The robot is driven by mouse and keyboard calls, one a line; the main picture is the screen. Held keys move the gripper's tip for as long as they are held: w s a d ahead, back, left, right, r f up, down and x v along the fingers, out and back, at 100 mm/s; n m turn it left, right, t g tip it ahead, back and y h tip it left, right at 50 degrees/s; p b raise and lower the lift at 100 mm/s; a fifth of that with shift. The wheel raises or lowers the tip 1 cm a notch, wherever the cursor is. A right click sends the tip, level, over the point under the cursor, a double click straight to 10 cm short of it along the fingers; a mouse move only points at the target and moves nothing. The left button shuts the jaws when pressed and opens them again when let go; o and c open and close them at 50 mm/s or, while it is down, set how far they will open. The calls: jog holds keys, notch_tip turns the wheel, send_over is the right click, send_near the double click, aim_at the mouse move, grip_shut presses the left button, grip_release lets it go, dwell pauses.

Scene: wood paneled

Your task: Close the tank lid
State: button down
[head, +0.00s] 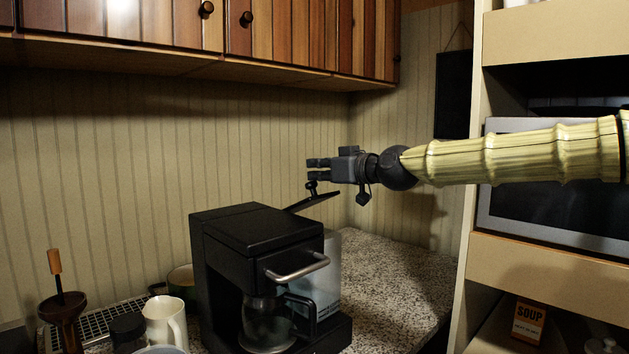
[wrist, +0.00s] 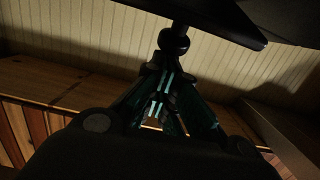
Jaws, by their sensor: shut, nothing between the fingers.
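The black coffee machine (head: 255,232) stands on the counter, with a translucent tank (head: 328,265) at its right rear side. The dark tank lid (head: 318,200) is raised and tilted above the tank, its right end higher. A small round knob (head: 311,186) sticks up from the lid. My gripper (head: 312,168) is shut and empty, pointing left just above the knob. In the wrist view the shut fingers (wrist: 162,98) are close to the knob (wrist: 174,42), with the lid (wrist: 235,18) beyond. I cannot tell whether fingers and knob touch.
Wooden cabinets (head: 290,35) hang above. A white mug (head: 166,322) and a dark holder (head: 62,312) stand left of the machine. Speckled counter (head: 400,285) is clear on the right. A shelf unit (head: 560,255) with a microwave stands at right.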

aim_at(327, 195)
jog(key=f+b, duration=0.1)
jog(key=b, duration=0.1)
jog(key=s+d+f+t+y+b, duration=0.1)
jog(key=f+b, duration=0.1)
jog(key=b, duration=0.1)
jog(key=s+d+f+t+y+b, duration=0.1)
jog(key=f+b, duration=0.1)
jog(key=b, duration=0.1)
jog(key=shift+s+d+f, duration=0.15)
jog(key=shift+f, duration=0.05)
jog(key=b, duration=0.1)
jog(key=f+b, duration=0.2)
jog(key=shift+s+d+t+y, duration=0.35)
jog(key=shift+t+y, duration=0.05)
jog(key=shift+s+d+f+b, duration=0.25)
jog(key=shift+f+b, duration=0.35)
jog(key=shift+b, duration=0.4)
